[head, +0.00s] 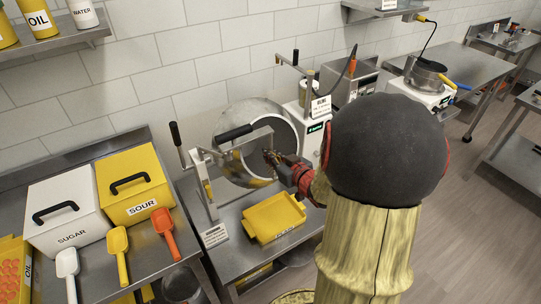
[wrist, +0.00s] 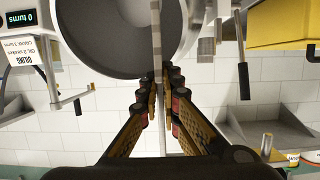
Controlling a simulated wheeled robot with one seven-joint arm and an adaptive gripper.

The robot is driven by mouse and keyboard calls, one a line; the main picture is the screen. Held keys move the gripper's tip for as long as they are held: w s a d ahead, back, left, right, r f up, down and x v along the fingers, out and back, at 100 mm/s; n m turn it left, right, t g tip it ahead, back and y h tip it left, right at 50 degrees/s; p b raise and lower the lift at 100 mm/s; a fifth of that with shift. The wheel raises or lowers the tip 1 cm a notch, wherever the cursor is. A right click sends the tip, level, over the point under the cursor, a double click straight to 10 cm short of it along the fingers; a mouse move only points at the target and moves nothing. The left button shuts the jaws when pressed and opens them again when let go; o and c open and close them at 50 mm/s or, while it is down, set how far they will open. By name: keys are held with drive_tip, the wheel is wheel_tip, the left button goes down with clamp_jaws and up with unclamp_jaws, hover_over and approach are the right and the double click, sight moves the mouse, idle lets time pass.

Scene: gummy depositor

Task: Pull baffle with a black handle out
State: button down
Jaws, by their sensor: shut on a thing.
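The baffle (head: 256,143) is a thin metal plate standing in front of the round metal drum (head: 243,112). A black handle (head: 233,133) sits along its upper left. My gripper (head: 270,156) is at the plate's right edge in the head view. In the wrist view the baffle (wrist: 157,35) appears edge-on as a narrow upright strip, and my gripper (wrist: 160,78) is shut on it, with one finger on each side. The fingertips are on the plate, apart from the black handle. My arm hides part of the machine to the right.
A yellow tray (head: 273,217) lies on the steel table below the drum. A crank with a black grip (head: 177,136) rises at the left. White sugar (head: 68,210) and yellow sour (head: 137,184) boxes stand further left, with scoops in front. An oiling machine (head: 314,125) stands right of the drum.

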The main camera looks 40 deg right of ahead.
sight(272, 137)
drive_tip(key=shift+r+p, duration=3.6)
drive_tip(key=shift+r, duration=0.6)
drive_tip(key=shift+f, duration=0.1)
drive_tip(key=c, duration=2.5)
unclamp_jaws()
